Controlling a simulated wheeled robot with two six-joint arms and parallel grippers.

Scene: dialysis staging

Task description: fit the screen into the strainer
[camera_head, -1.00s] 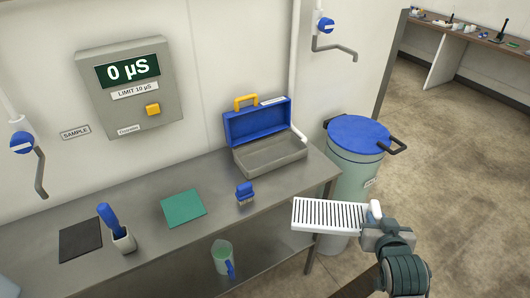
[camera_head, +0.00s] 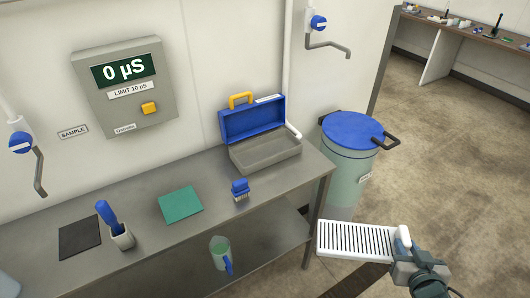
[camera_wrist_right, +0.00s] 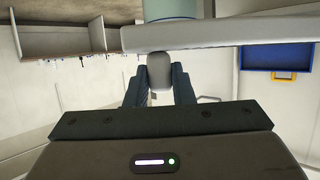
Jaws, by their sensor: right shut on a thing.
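The screen (camera_head: 355,240) is a white slotted panel with a rounded white grip at its right end. My right gripper (camera_head: 404,250) is shut on that grip and holds the screen in the air, to the right of the bench's front corner. In the right wrist view the screen (camera_wrist_right: 230,34) shows edge-on as a pale bar, and the two fingers (camera_wrist_right: 159,85) close on its rounded grip. I cannot pick out the strainer for sure; a lidded pale green barrel with a blue lid (camera_head: 356,131) stands beyond the bench's right end. My left gripper is not in view.
A jug (camera_head: 220,254) is on the lower shelf. Open floor lies right.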

